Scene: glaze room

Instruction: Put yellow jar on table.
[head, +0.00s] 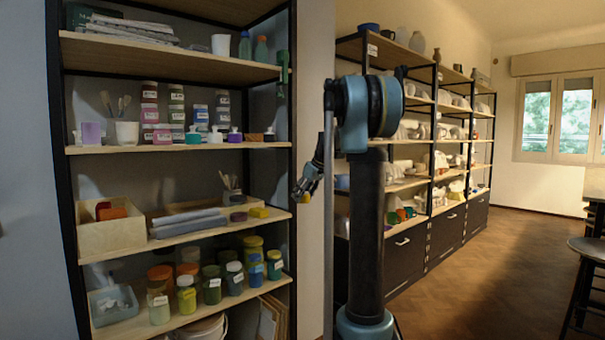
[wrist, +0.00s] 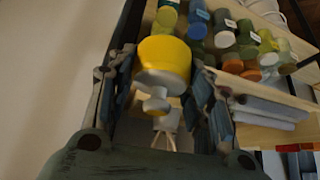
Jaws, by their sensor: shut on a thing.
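The yellow jar (wrist: 165,52) has a pale band and a pale knob-like end. In the wrist view it sits between the two fingers of my gripper (wrist: 162,85), which is shut on it. In the head view my gripper (head: 308,184) is small and partly hidden behind my own arm, with a bit of yellow at its tip, in front of the wall end right of the near shelf. A dark table edge (head: 596,197) shows at the far right; most of the table is out of frame.
A near shelf unit (head: 180,148) on the left holds paint jars, boxes and brushes. A long shelf (head: 415,105) with pottery and dark drawers stands behind my arm. A dark stool (head: 590,248) stands at the right. The wooden floor (head: 480,290) between is clear.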

